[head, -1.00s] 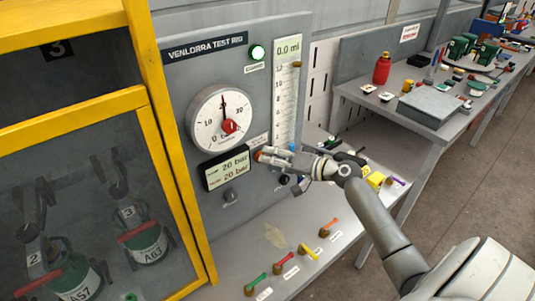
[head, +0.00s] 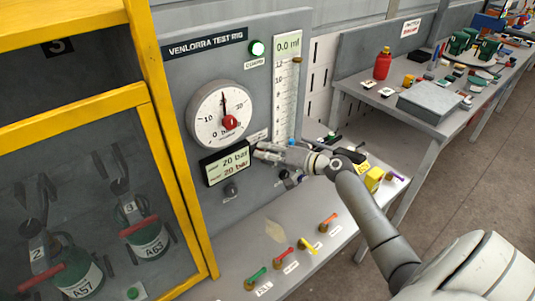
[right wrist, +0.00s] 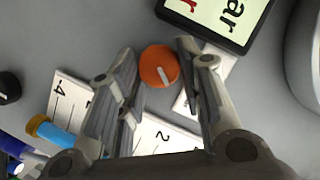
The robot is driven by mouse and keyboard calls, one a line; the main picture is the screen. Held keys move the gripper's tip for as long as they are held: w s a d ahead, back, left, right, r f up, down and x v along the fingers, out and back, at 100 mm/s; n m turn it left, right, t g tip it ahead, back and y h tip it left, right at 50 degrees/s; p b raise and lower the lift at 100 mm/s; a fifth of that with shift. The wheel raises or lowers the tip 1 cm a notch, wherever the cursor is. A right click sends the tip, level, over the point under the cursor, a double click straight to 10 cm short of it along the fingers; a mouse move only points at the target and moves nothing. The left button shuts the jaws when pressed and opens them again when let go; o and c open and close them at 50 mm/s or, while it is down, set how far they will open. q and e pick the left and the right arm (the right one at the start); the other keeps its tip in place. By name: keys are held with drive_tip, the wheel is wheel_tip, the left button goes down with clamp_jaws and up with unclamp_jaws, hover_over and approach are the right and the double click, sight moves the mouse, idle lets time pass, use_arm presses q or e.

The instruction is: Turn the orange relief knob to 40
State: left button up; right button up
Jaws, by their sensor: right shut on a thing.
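The orange relief knob (right wrist: 158,66) is on the grey panel of the test rig, with a pale pointer line on its face. In the right wrist view my right gripper (right wrist: 157,56) has one finger on each side of the knob and is shut on it. In the head view the same gripper (head: 260,151) reaches the panel beside the display and hides the knob. The display (head: 227,163) shows 20 bar on both lines. The dial gauge (head: 222,115) has its needle pointing about straight up. My left gripper is not in view.
Coloured levers (head: 306,245) stand on the bench below. A yellow-framed cabinet (head: 150,120) with green cylinders is at left. A side bench (head: 350,88) holds a red bottle (head: 382,66).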

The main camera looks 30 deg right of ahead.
drive_tip(key=shift+a+f+m+t+h+b, duration=0.3)
drive_tip(key=shift+m+t+h+b, duration=0.95)
drive_tip(key=shift+m, duration=3.85)
drive_tip(key=shift+a+f+m+t+h+b, duration=0.1)
drive_tip(key=shift+f+m+t+h+b, duration=0.35)
drive_tip(key=shift+m+t+b, duration=3.1)
drive_tip(key=shift+a+f+m+g+h+b, duration=0.2)
drive_tip(key=shift+m+g+h+b, duration=0.6)
drive_tip(key=shift+m, duration=5.85)
drive_tip(key=shift+f+h, duration=0.1)
drive_tip(key=shift+h, duration=0.2)
drive_tip(key=o, duration=0.7)
drive_tip(key=shift+o, duration=0.2)
drive_tip(key=shift+d, duration=0.1)
